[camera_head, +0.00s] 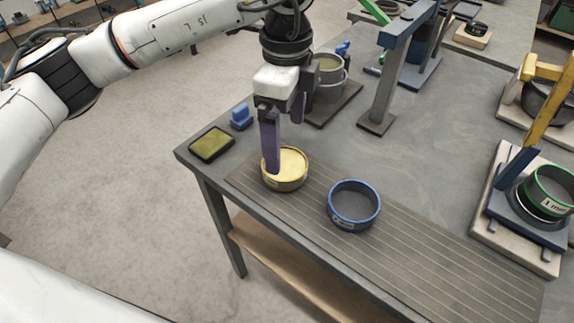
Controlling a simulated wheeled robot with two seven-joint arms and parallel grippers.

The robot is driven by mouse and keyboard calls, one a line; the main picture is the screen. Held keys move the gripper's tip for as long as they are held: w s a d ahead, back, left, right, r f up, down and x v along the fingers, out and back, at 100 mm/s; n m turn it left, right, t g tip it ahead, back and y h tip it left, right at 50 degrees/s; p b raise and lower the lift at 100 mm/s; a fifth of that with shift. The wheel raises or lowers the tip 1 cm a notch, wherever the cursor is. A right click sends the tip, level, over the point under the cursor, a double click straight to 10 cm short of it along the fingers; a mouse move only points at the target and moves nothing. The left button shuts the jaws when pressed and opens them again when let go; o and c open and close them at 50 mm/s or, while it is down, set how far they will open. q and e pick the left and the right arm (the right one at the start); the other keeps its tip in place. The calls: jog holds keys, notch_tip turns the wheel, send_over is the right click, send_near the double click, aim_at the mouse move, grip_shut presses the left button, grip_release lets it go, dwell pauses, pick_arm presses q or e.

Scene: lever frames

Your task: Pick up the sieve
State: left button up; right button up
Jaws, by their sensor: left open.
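A round, shallow yellow-topped piece (290,176) with a pale rim, either a sieve or a dish, sits near the table's left front corner. A blue-rimmed sieve (354,222) with a label on its side sits to its right on the grooved strip. My left gripper (284,148) points down at the yellow-topped piece. Its purple fingers are open, and the nearer one overlaps the piece's left rim. I cannot tell whether it touches. A green-rimmed sieve (550,190) marked "1 mm" stands on a blue stand at the right. My right gripper is not in view.
The grey table (432,165) has a grooved strip (420,255) along its front. A green-topped pad (212,144) and a blue block (241,116) lie at the left corner. A metal pot (328,85) and blue lever frame (383,85) stand behind. The table middle is clear.

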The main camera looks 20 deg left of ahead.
aim_at(285, 172)
pick_arm(q)
notch_tip(285, 172, down, 4)
jog(key=shift+s+r, duration=0.1)
jog(key=shift+r, duration=0.1)
jog(key=shift+w+a+f+p, duration=0.2)
jog(key=shift+f+p, duration=0.2)
jog(key=shift+f, duration=1)
jog(key=shift+w+a+f+p, duration=0.15)
jog(key=shift+f+p, duration=0.2)
jog(key=shift+f, duration=1.05)
jog(key=shift+d, duration=0.1)
jog(key=shift+c, duration=0.5)
jog(key=c, duration=1.2)
jog(key=shift+o, duration=0.2)
jog(key=shift+r, duration=0.15)
